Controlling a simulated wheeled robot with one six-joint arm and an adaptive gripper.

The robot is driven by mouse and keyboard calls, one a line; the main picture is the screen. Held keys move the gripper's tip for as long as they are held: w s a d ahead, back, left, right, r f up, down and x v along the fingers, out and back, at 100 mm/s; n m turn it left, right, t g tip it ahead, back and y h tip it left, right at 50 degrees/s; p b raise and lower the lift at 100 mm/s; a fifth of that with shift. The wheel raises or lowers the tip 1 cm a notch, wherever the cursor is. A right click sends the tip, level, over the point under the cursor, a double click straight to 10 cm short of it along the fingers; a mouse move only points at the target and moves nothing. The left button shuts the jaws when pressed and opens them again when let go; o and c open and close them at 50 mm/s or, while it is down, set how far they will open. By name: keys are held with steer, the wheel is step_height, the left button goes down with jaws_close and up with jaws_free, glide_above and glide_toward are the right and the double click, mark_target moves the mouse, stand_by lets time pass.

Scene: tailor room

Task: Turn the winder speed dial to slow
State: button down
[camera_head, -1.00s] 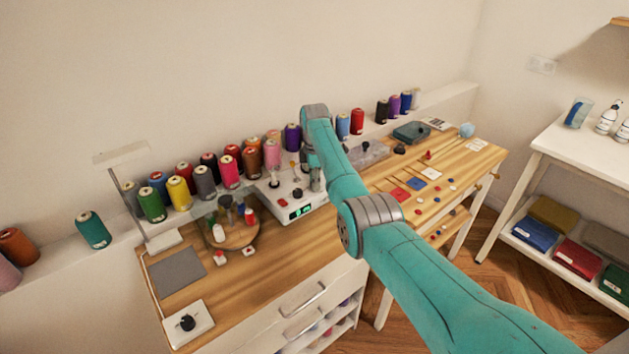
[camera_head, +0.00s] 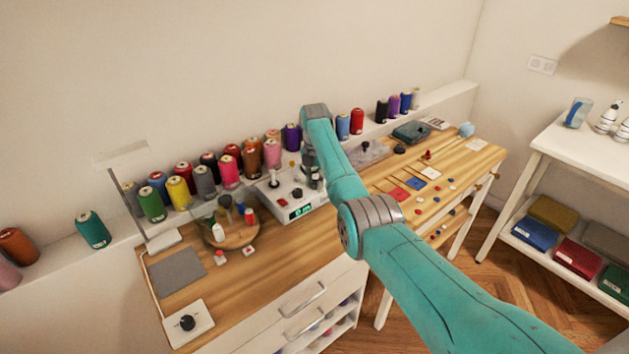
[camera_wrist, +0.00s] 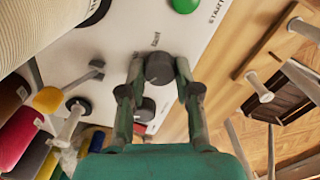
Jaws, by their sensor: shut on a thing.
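The white winder (camera_head: 272,206) stands on the wooden bench in the head view, with a small green display and a red button on its front. In the wrist view its white panel (camera_wrist: 205,45) carries a dark round dial (camera_wrist: 158,69) with small lettering beside it that I cannot read surely. My gripper (camera_wrist: 158,72) is shut on this dial, one finger on each side. A second dark knob (camera_wrist: 146,109) sits just below it, between the fingers. In the head view my gripper (camera_head: 315,180) is at the winder's right end, partly hidden by my arm.
A green button (camera_wrist: 185,4) lies near the panel's upper edge. Metal posts and thread spools (camera_wrist: 17,137) crowd the left. In the head view, a round wooden tray (camera_head: 232,236) with small items stands left of the winder. Bare bench lies in front.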

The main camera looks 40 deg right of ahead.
mark_target(315, 182)
steer(key=shift+n, duration=0.6)
steer(key=c, duration=0.8)
jaws_free()
step_height(315, 182, up, 12)
steer(key=shift+s+f, duration=0.1)
steer(key=shift+s, duration=0.05)
